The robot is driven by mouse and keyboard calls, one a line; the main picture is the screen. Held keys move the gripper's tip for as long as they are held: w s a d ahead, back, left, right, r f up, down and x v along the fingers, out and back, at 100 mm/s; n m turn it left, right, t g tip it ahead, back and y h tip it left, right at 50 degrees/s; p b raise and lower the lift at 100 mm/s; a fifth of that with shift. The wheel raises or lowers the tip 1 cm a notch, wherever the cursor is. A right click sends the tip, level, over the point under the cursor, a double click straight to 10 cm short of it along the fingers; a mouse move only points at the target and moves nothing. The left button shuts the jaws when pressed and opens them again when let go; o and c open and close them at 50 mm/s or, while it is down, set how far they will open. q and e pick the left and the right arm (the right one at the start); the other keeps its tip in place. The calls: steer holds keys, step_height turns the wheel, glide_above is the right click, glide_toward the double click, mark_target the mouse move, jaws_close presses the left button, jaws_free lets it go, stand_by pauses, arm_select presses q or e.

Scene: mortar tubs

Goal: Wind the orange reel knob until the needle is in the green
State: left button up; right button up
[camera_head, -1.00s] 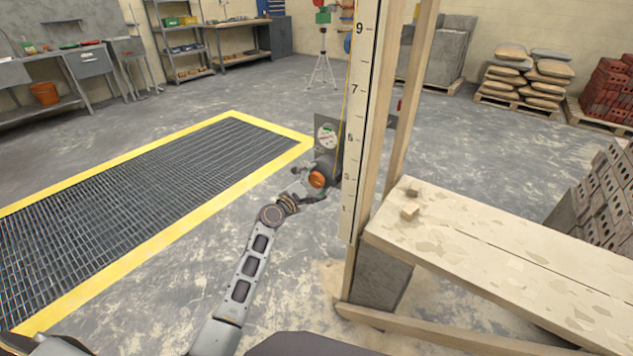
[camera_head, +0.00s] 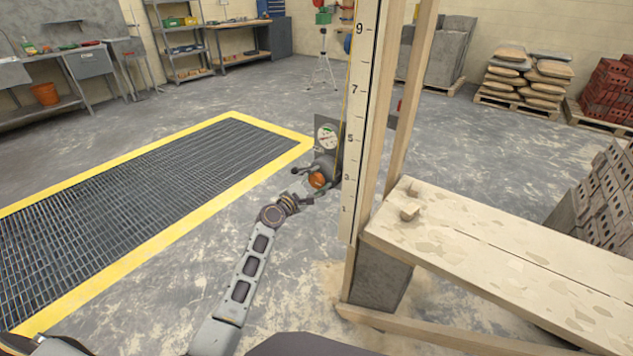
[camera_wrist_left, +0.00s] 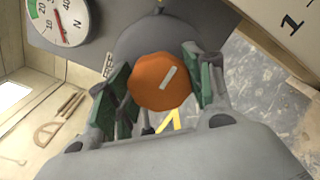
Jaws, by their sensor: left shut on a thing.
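The orange reel knob (camera_head: 317,180) sits on a dark reel at the left side of the tall wooden post. My left gripper (camera_head: 312,186) is at the knob. In the left wrist view its two green-padded fingers (camera_wrist_left: 163,86) are shut on the orange knob (camera_wrist_left: 158,84), one on each side. A pale line marks the knob's face. The white dial (camera_head: 327,137) is above the reel. In the left wrist view the dial (camera_wrist_left: 66,14) is cut off at the top; its red needle points down, outside the green band at the left. My right gripper is not in view.
The numbered white scale board (camera_head: 358,110) rises beside the reel. A wooden plank bench (camera_head: 480,235) with small chunks on it stands at the right. A yellow-edged floor grate (camera_head: 235,115) lies at the left. Open floor surrounds my left arm.

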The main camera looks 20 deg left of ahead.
arm_select(q)
steer(key=shift+m, duration=0.4)
